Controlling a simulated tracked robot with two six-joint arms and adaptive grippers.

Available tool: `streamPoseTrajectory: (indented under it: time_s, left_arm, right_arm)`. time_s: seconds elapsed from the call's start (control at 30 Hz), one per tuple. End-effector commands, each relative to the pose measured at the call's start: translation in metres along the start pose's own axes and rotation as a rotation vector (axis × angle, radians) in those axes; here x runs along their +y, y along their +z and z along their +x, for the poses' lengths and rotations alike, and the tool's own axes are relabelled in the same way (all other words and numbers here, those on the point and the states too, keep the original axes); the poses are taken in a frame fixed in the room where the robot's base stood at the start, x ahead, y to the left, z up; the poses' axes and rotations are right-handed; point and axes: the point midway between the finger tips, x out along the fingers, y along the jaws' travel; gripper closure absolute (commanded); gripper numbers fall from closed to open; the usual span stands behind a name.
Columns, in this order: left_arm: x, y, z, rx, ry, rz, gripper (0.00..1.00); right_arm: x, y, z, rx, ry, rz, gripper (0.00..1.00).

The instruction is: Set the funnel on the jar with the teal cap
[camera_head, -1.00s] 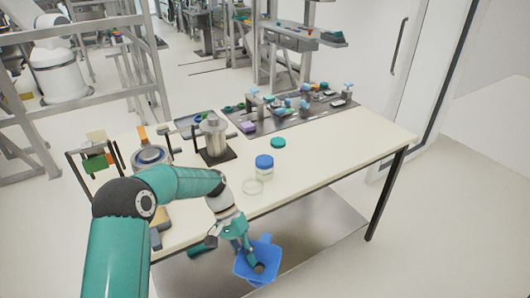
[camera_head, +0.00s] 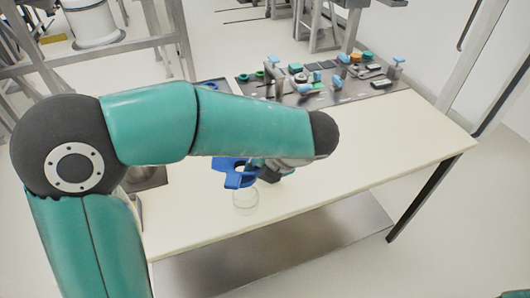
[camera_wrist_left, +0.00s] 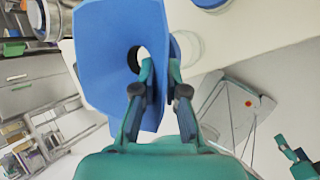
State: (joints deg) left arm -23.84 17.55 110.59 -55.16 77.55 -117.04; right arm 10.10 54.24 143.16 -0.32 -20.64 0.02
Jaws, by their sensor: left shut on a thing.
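My left gripper (camera_head: 262,170) is shut on the blue funnel (camera_head: 236,176) and holds it above the table. In the left wrist view the fingers (camera_wrist_left: 160,72) pinch the funnel (camera_wrist_left: 105,55), whose round opening shows beside them. A clear, uncapped glass jar (camera_head: 245,201) stands on the table, just in front of and below the funnel in the head view. No teal cap shows now; my left arm covers much of the table. A teal and dark part (camera_wrist_left: 294,152), likely my right gripper, shows at the lower right of the wrist view, its fingers unclear.
A blue-capped jar (camera_wrist_left: 210,3) is cut off at the top of the wrist view. A dark mat (camera_head: 310,92) with several small parts lies at the back of the white table (camera_head: 370,165). The table's right side is clear.

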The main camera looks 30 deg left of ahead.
Motion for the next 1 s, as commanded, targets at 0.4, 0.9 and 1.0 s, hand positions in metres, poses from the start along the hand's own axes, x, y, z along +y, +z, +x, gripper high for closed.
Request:
streamPoseTrajectory:
  time_s: [0.4,0.9,1.0]
  left_arm:
    - [-0.006,-0.006,0.017,-0.006,-0.004,0.013,1.00]
    - [-0.023,-0.018,0.047,-0.003,-0.003,0.010,1.00]
    - [-0.025,-0.019,0.050,-0.003,-0.003,0.010,1.00]
  right_arm:
    - [0.008,0.000,0.023,-0.001,0.000,0.000,0.03]
    - [0.020,0.000,0.054,0.000,0.000,0.000,0.03]
    - [0.020,0.000,0.055,0.000,0.000,0.000,0.03]
